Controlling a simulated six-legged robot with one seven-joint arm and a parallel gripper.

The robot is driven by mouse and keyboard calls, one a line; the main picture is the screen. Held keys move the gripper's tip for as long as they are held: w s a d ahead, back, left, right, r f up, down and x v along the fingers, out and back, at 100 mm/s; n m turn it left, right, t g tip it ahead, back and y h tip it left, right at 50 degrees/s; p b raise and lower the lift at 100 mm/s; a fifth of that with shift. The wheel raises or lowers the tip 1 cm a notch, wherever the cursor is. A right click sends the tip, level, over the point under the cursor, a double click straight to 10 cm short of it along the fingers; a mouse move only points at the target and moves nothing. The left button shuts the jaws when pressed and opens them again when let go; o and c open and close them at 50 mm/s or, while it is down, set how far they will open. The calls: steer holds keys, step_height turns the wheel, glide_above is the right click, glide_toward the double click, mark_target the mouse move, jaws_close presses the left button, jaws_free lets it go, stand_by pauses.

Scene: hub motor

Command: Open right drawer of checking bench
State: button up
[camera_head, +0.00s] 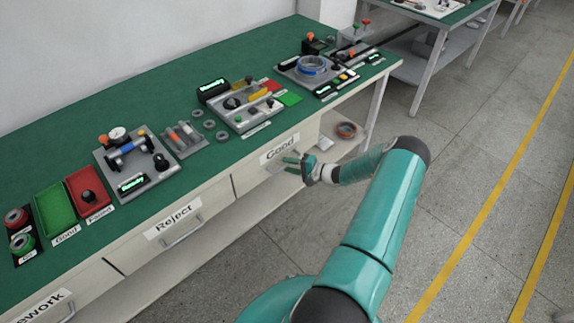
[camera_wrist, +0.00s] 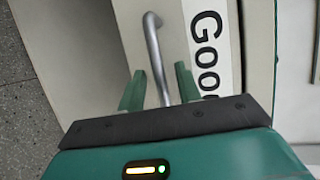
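The right drawer (camera_head: 246,178) of the checking bench bears a "Good" label (camera_head: 280,149) and appears shut in the head view. Its metal bar handle (camera_wrist: 157,58) shows in the wrist view, with the label (camera_wrist: 207,40) to its right. My gripper (camera_head: 292,162) is at the front of this drawer. In the wrist view my gripper's two green fingers (camera_wrist: 158,82) are apart, one on each side of the handle bar. A gap shows between each finger and the bar, so the gripper is open around the handle.
The "Reject" drawer (camera_head: 140,238) and the "Rework" drawer (camera_head: 75,291) lie to the left along the bench front. Gauges and trays stand on the green bench top (camera_head: 150,92). A lower shelf (camera_head: 215,243) runs beneath the drawers. The floor (camera_head: 470,190) to the right is clear.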

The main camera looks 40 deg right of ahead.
steer(key=shift+w+a+f, duration=0.15)
steer(key=shift+w+a, duration=0.1)
steer(key=shift+w, duration=0.4)
jaws_close()
steer(key=shift+s, duration=0.15)
